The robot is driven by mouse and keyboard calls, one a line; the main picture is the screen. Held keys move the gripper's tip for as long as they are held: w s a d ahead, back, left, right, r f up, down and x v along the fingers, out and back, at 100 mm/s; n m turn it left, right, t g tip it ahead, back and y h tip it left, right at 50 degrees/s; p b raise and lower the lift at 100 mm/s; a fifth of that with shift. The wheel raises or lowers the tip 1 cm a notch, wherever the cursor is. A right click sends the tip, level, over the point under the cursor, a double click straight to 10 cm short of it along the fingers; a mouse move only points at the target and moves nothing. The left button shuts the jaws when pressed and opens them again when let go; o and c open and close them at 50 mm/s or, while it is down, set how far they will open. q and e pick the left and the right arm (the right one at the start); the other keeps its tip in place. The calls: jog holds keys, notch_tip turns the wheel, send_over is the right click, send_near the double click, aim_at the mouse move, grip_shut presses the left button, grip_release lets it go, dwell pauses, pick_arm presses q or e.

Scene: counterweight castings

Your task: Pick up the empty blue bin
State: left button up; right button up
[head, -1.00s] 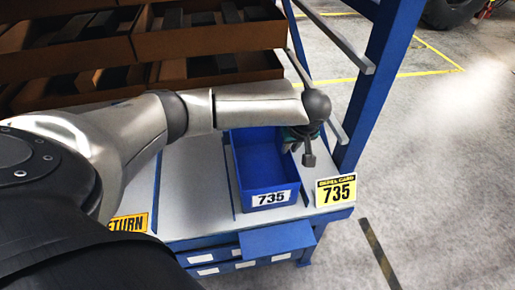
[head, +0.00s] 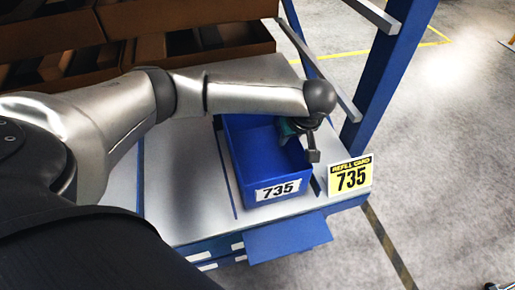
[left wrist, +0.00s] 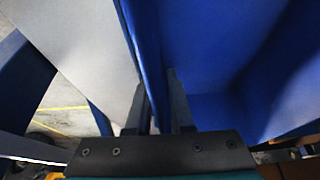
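The blue bin (head: 262,166) stands on the grey shelf top, with a white "735" label on its front. The part of its inside that shows is empty. My left gripper (head: 311,150) is over the bin's right-hand wall and hides part of it. In the left wrist view the bin (left wrist: 210,45) fills the right side. The two fingers of my left gripper (left wrist: 158,100) stand apart, one on each side of the bin wall. I see no clear grip on the wall. My right gripper is in neither view.
A yellow "REFILL CARD 735" sign (head: 350,177) stands just right of the bin. A blue rack post (head: 388,75) and grey rails (head: 318,70) rise on the right. Brown compartment boxes (head: 190,30) are behind. The shelf top (head: 180,185) left of the bin is clear.

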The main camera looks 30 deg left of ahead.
pick_arm(q)
jog(key=shift+f, duration=0.15)
grip_shut()
dwell(1.4)
